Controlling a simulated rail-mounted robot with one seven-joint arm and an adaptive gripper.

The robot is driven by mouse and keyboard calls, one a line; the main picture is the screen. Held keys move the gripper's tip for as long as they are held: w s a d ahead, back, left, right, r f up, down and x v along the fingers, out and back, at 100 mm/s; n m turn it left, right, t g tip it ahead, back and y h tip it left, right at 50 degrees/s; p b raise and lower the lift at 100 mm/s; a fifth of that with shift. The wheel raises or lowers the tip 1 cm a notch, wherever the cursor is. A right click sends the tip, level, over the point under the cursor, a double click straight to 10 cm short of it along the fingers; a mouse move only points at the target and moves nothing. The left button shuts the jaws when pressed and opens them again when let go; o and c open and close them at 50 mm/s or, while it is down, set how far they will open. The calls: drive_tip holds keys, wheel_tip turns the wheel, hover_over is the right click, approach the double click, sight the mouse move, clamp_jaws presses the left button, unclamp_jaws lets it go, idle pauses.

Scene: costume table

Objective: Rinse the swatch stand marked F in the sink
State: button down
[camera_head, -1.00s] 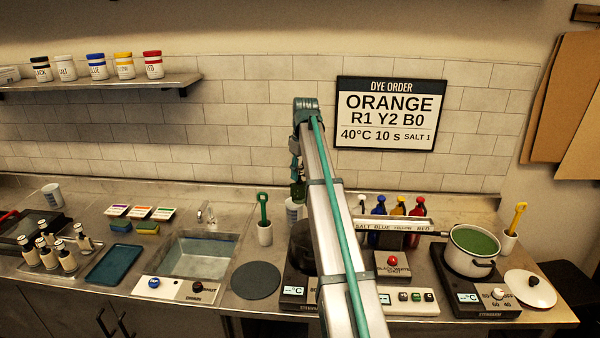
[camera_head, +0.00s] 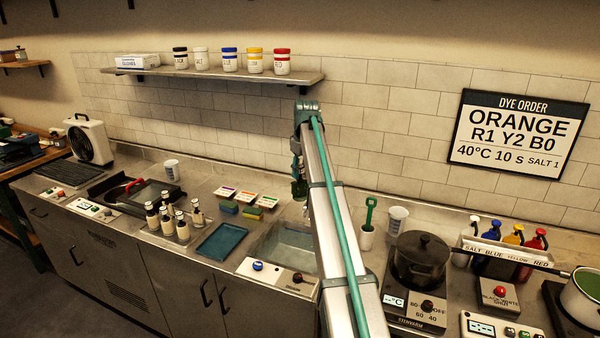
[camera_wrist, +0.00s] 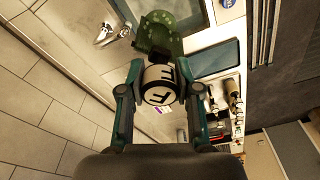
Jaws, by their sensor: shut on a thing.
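My gripper (camera_wrist: 159,72) is shut on the swatch stand (camera_wrist: 160,88), whose white round body with a black F sits between the fingers in the wrist view. A dark green, wet-looking swatch (camera_wrist: 156,38) extends from it. In the head view my gripper (camera_head: 298,172) is high above the counter, with the small dark green swatch (camera_head: 299,190) hanging below it. The sink (camera_head: 287,243) is below and behind my arm, which hides its right part. Part of the sink (camera_wrist: 196,14) shows at the top of the wrist view. The stand is apart from the sink.
A blue tray (camera_head: 221,242) and several bottles (camera_head: 174,223) stand left of the sink. The tap (camera_wrist: 106,34) is beside it in the wrist view. A lidded dark pot (camera_head: 420,262) and a green scoop in a cup (camera_head: 368,225) stand to the right.

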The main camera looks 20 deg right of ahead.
sight(295, 183)
drive_tip(key=shift+w+a+f, duration=0.55)
drive_tip(key=shift+a+f, duration=0.25)
drive_tip(key=shift+f, duration=1.9)
wheel_tip(295, 183, down, 30)
drive_tip(key=b, duration=1.2)
drive_tip(key=shift+f, duration=0.25)
drive_tip(key=shift+w+a, duration=0.1)
drive_tip(key=shift+w, duration=0.05)
drive_tip(key=shift+w+a, duration=0.7)
drive_tip(key=shift+s+d, duration=1.55)
drive_tip(key=shift+s, duration=0.1)
